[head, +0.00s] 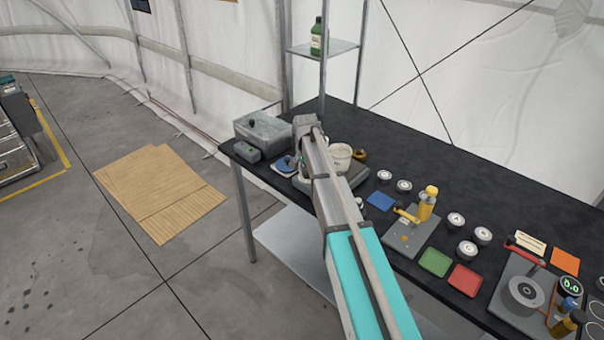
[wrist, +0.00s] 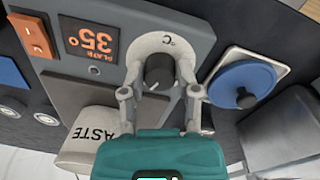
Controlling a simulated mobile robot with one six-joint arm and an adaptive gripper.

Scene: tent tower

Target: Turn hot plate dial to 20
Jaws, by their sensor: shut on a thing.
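The hot plate (wrist: 195,22) shows close up in the wrist view, upside down. Its orange display (wrist: 88,42) reads 35° with the word PLATE. Its black dial (wrist: 159,72) sits on a light round plate marked °C. My gripper (wrist: 158,88) has a finger on each side of the dial and is shut on it. In the head view my arm covers most of the hot plate (head: 355,180), and the dial and fingertips are hidden.
A white beaker marked WASTE (wrist: 88,135) stands on the hot plate. A blue round lid with a black knob (wrist: 243,84) and a grey metal box (head: 262,130) are close by. Coloured pads and several round weights lie along the black table (head: 440,188).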

